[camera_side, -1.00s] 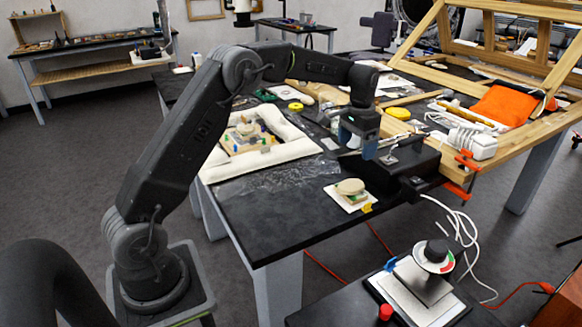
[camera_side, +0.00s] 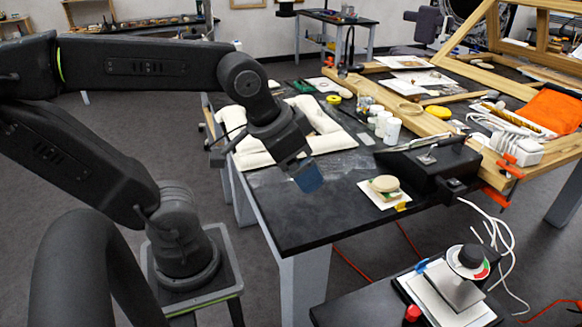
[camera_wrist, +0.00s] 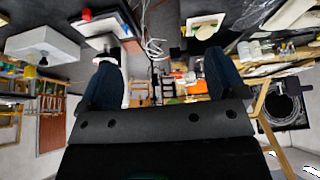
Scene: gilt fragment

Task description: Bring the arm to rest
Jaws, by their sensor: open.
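My gripper (camera_side: 307,178) hangs in the air over the near left part of the black table (camera_side: 290,215), with its blue tip pointing down and to the right. In the side view its fingers overlap, so the gap hardly shows. In the wrist view my gripper (camera_wrist: 163,78) has two dark blue fingers wide apart with nothing held between them. My arm is folded back to the left, its forearm nearly level. The gripper appears clear of everything on the table.
A white padded frame (camera_side: 255,152) lies behind my gripper, partly hidden by it. To the right are a round pale piece (camera_side: 385,184) on a white card, a black box (camera_side: 425,158) and white jars (camera_side: 391,130). A dial stand (camera_side: 468,262) is at front right.

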